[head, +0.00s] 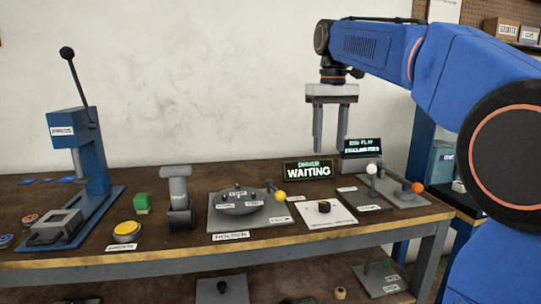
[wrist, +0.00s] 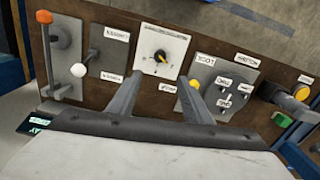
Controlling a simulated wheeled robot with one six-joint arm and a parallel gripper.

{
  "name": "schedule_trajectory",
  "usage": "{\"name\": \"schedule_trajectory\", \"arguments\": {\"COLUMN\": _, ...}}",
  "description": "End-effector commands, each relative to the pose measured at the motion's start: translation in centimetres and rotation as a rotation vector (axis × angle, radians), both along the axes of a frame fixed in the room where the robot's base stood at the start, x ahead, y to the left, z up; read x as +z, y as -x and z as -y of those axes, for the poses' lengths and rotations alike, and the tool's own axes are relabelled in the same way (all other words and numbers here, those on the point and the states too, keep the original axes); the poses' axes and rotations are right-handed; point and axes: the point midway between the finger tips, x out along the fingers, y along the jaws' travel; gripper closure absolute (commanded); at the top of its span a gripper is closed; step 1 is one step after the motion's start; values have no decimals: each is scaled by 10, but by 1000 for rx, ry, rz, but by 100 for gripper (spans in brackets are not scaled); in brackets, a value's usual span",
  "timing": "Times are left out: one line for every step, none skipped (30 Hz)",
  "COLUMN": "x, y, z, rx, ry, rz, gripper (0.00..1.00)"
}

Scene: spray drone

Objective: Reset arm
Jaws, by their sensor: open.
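My gripper (head: 331,128) hangs from my blue arm above the right part of the workbench, fingers pointing down. Its two fingers are apart with nothing between them, and it touches nothing on the bench. In the wrist view the open fingers (wrist: 157,98) reach over the bench, with the dial plate (wrist: 163,55) beyond them. That dial plate, white with a black knob and yellow pointer, lies on the bench (head: 323,208) in the head view.
A blue lever press (head: 82,160) stands at left. A yellow button (head: 126,230), green block (head: 142,202), grey holder (head: 240,205), WAITING sign (head: 308,170) and lever plate with orange knob (head: 417,187) fill the bench. Air around my gripper is free.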

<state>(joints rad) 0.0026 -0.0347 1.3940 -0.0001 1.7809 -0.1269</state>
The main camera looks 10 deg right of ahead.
Motion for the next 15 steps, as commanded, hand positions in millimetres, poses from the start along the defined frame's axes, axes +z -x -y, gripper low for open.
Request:
{"name": "schedule_trajectory", "arguments": {"x": -1, "y": 3, "z": 0, "rx": -1, "ry": 0, "rz": 3, "gripper": 55}}
{"name": "schedule_trajectory", "arguments": {"x": -2, "y": 6, "z": 0, "rx": -2, "ry": 0, "rz": 6, "gripper": 55}}
{"name": "schedule_trajectory", "arguments": {"x": -5, "y": 10, "z": 0, "rx": -4, "ry": 0, "rz": 13, "gripper": 55}}
{"name": "schedule_trajectory", "arguments": {"x": -8, "y": 14, "z": 0, "rx": -6, "ry": 0, "rz": 18, "gripper": 55}}
{"name": "schedule_trajectory", "arguments": {"x": -11, "y": 20, "z": 0, "rx": -8, "ry": 0, "rz": 26, "gripper": 55}}
{"name": "schedule_trajectory", "arguments": {"x": -16, "y": 27, "z": 0, "rx": -11, "ry": 0, "rz": 37, "gripper": 55}}
{"name": "schedule_trajectory", "arguments": {"x": -20, "y": 34, "z": 0, "rx": -13, "ry": 0, "rz": 46, "gripper": 55}}
{"name": "schedule_trajectory", "arguments": {"x": -26, "y": 41, "z": 0, "rx": -16, "ry": 0, "rz": 55, "gripper": 55}}
{"name": "schedule_trajectory", "arguments": {"x": -33, "y": 50, "z": 0, "rx": -20, "ry": -1, "rz": 70, "gripper": 55}}
{"name": "schedule_trajectory", "arguments": {"x": -39, "y": 57, "z": -1, "rx": -23, "ry": 0, "rz": 82, "gripper": 55}}
{"name": "schedule_trajectory", "arguments": {"x": -45, "y": 64, "z": -1, "rx": -26, "ry": 0, "rz": 91, "gripper": 55}}
{"name": "schedule_trajectory", "arguments": {"x": -53, "y": 74, "z": -1, "rx": -31, "ry": -1, "rz": 106, "gripper": 55}}
{"name": "schedule_trajectory", "arguments": {"x": -59, "y": 81, "z": -1, "rx": -34, "ry": -2, "rz": 117, "gripper": 55}}
{"name": "schedule_trajectory", "arguments": {"x": -66, "y": 88, "z": -1, "rx": -37, "ry": -2, "rz": 126, "gripper": 55}}
{"name": "schedule_trajectory", "arguments": {"x": -75, "y": 97, "z": -1, "rx": -41, "ry": -2, "rz": 140, "gripper": 55}}
